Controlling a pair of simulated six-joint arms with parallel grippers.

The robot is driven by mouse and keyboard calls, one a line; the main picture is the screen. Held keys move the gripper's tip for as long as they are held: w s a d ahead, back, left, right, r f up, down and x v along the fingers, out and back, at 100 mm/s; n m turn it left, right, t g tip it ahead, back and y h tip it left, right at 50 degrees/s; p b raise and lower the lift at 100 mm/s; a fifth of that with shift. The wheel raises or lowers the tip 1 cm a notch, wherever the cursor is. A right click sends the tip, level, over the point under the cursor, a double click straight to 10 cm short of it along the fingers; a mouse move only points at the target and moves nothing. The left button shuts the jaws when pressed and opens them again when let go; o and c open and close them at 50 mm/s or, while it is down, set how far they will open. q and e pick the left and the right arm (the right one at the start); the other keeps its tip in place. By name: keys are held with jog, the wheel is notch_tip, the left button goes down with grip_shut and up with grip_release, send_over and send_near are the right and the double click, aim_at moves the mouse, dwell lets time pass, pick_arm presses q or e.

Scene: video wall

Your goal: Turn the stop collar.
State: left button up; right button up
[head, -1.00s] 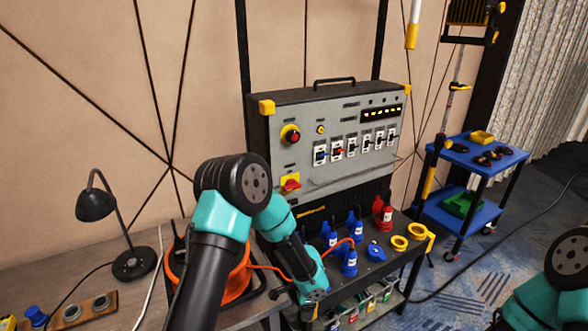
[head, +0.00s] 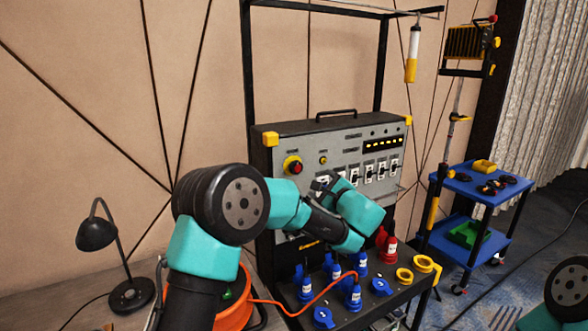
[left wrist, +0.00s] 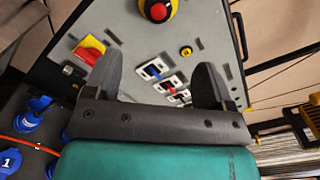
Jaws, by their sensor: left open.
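The stop, a red mushroom button in a yellow collar (head: 293,165), is on the upper left of the grey control panel (head: 346,152). It also shows at the top edge of the left wrist view (left wrist: 158,10), partly cut off. My left gripper (head: 324,183) is in front of the panel, to the right of and a little below the stop. In the left wrist view its two dark fingers (left wrist: 158,78) are wide apart with nothing held between them. The stop lies beyond the fingertips, not between them. My right gripper is out of view.
Switches (left wrist: 153,72) with blue and red levers show between the fingers. A red rotary switch on a yellow plate (left wrist: 90,50) is nearby. An orange cable (head: 300,306) and blue plugs (head: 353,298) occupy the shelf below. A blue cart (head: 480,186) stands right.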

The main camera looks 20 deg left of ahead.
aim_at(297, 168)
pick_arm(q)
jog(key=shift+w+a+f, duration=0.1)
jog(key=x, duration=1.7)
jog(key=shift+f, duration=0.1)
jog(key=shift+c, duration=0.3)
jog(key=c, duration=0.9)
